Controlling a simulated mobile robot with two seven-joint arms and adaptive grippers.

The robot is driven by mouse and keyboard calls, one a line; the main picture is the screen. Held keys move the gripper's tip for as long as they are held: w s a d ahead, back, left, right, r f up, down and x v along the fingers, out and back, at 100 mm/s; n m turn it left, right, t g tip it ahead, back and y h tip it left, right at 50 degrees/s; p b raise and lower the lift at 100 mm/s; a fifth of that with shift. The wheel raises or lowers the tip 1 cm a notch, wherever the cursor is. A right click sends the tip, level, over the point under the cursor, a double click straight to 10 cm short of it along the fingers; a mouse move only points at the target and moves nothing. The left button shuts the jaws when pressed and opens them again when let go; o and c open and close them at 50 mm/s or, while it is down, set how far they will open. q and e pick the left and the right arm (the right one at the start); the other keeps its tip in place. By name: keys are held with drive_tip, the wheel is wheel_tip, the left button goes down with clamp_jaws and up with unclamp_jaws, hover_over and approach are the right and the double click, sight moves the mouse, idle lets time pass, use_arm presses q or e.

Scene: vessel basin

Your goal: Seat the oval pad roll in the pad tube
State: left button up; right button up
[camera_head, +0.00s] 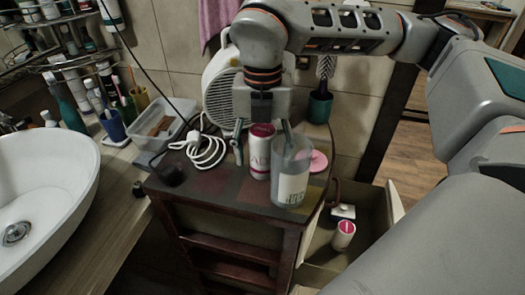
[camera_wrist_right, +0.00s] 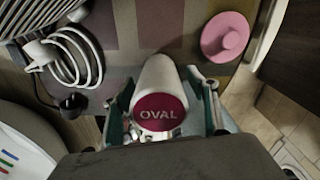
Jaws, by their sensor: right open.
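The oval pad roll (camera_head: 259,160) is a white cylinder with a magenta top, upright on the dark cabinet top. Its top, marked OVAL, faces the right wrist view (camera_wrist_right: 160,108). My right gripper (camera_head: 262,142) is open above it, pointing down, with one finger on each side of the roll. The pad tube (camera_head: 291,178), clear with a white label, stands just to the right and in front of the roll; I cannot make it out in the wrist view. A pink knobbed lid (camera_head: 318,161) lies right of the tube, also in the wrist view (camera_wrist_right: 225,37). My left gripper is not in view.
A white heater (camera_head: 220,85) and a dark green brush holder (camera_head: 319,107) stand behind. A coiled white cable (camera_head: 208,152) lies left of the roll. An open drawer (camera_head: 372,228) at the right holds another magenta-topped roll (camera_head: 343,235). A sink (camera_head: 45,185) is at the left.

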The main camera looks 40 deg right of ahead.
drive_tip(key=c, duration=1.3)
drive_tip(key=shift+r, duration=0.15)
drive_tip(key=shift+r+p, duration=1.25)
drive_tip(key=shift+r, duration=8.65)
drive_tip(key=shift+s, duration=0.15)
